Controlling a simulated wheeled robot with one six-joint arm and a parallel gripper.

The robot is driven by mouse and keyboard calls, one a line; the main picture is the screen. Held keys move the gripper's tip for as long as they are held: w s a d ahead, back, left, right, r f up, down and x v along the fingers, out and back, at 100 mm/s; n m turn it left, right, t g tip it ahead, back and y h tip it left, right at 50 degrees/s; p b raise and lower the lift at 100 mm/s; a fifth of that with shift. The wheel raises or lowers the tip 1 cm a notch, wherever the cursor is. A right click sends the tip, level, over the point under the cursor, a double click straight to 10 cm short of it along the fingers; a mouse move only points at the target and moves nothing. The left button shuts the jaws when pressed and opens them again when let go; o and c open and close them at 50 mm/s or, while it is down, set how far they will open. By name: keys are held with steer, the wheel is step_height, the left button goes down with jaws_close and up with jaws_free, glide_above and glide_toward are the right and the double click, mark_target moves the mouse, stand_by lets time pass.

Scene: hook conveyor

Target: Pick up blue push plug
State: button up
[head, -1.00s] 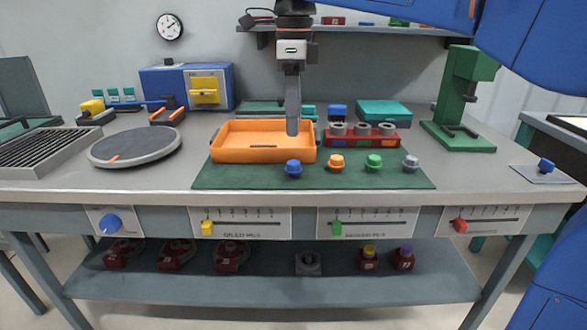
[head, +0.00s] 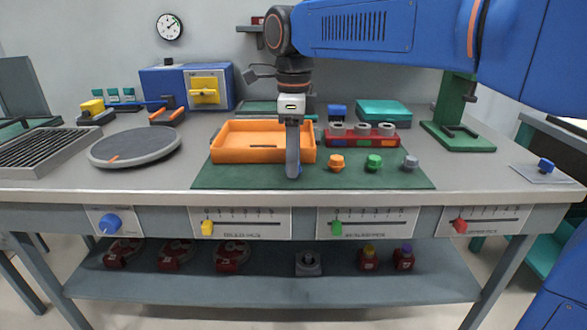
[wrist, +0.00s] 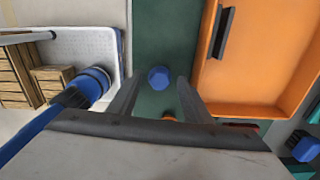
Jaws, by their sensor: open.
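The blue push plug (wrist: 158,77) stands on the dark green mat (wrist: 150,30) in the wrist view, between the two open fingers of my gripper (wrist: 158,88). No finger visibly touches it. In the head view my gripper (head: 293,172) points down at the front of the mat, right where it hides the blue plug. An orange plug (head: 337,163), a green plug (head: 374,164) and a grey plug (head: 410,164) stand in a row to its right on the mat.
An orange tray (head: 232,157) lies close behind and left of my gripper. A red holder (head: 378,141) with grey rings stands behind the plugs. A round grey disc (head: 135,147) is at left, a green press (head: 460,110) at right. The mat's front strip is clear.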

steer(key=c, duration=1)
steer(key=shift+r, duration=0.1)
